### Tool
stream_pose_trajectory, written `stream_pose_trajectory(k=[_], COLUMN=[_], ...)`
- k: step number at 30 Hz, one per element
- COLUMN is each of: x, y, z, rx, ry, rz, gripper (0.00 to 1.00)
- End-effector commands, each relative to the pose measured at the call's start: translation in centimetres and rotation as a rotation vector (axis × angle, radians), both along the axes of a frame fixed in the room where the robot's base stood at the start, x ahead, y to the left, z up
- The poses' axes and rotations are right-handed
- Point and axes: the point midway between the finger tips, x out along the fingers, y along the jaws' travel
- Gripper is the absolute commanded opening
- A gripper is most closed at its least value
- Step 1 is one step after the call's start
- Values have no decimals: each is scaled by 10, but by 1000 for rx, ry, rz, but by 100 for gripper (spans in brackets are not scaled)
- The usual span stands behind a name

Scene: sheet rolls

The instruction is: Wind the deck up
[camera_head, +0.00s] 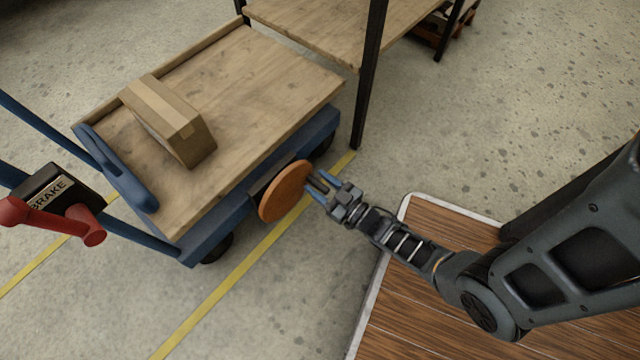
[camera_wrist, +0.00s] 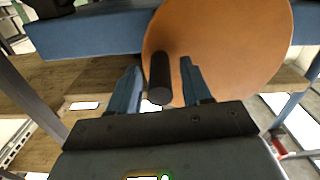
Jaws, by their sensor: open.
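The deck (camera_head: 255,75) is the wooden top of a blue-framed cart. An orange disc-shaped crank wheel (camera_head: 285,192) is mounted on the cart's near side; it fills the upper middle of the wrist view (camera_wrist: 225,45). A dark cylindrical handle (camera_wrist: 160,78) sticks out from the disc toward the wrist camera. My gripper (camera_head: 318,187) is at the disc's right edge in the head view. In the wrist view its two blue fingers (camera_wrist: 163,85) are open, with the handle between them, nearer the left finger. Whether they touch it cannot be told.
A cardboard box (camera_head: 168,120) lies on the deck. A red lever on a block marked BRAKE (camera_head: 55,205) is at the left. A wooden-topped table with dark legs (camera_head: 320,25) stands behind the cart. Speckled floor with a yellow line (camera_head: 225,285) lies in front.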

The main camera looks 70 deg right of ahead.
Motion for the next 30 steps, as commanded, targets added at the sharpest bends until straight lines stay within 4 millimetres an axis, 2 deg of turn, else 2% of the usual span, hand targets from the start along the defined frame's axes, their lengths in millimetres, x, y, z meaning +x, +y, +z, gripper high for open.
stream_pose_trajectory(k=[8, 23, 30], x=[1, 1, 0], y=[0, -1, -2], z=[0, 0, 0], rx=[0, 0, 0], ry=[1, 0, -1], rz=[0, -3, -5], gripper=[48, 0, 0])
